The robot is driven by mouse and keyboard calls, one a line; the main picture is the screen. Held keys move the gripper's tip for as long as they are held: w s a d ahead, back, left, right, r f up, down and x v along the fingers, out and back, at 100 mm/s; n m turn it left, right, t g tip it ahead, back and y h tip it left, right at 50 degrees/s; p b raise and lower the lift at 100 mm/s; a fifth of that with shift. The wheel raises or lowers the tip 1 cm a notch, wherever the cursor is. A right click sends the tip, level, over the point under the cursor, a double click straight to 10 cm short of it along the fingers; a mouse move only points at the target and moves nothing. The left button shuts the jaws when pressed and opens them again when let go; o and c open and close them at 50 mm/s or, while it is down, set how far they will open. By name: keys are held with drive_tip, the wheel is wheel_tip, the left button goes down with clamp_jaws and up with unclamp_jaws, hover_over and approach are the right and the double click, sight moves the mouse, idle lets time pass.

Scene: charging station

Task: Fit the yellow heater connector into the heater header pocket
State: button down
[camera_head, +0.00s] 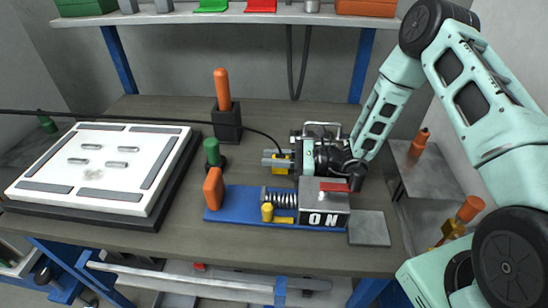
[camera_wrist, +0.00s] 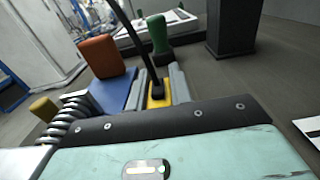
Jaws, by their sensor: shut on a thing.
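My gripper (camera_head: 277,160) is shut on the yellow heater connector (camera_head: 281,170), above the middle of the wooden bench. In the wrist view the yellow connector (camera_wrist: 157,97) sits between the two grey fingers (camera_wrist: 160,88). A black cable (camera_head: 236,128) rises from it and runs left across the picture, over the white panel. In the wrist view the cable (camera_wrist: 136,42) covers part of the connector. I cannot make out which feature is the heater header pocket.
A blue fixture (camera_head: 235,203) with an orange knob, spring and "ON" box (camera_head: 322,205) lies in front of my gripper. A green-topped post (camera_head: 212,151) and a black holder (camera_head: 227,124) with an orange handle stand left. The white panel (camera_head: 98,196) is farther left.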

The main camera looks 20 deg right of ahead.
drive_tip(key=shift+f, duration=0.1)
drive_tip(key=c, duration=1.3)
unclamp_jaws()
drive_tip(key=shift+o, duration=0.2)
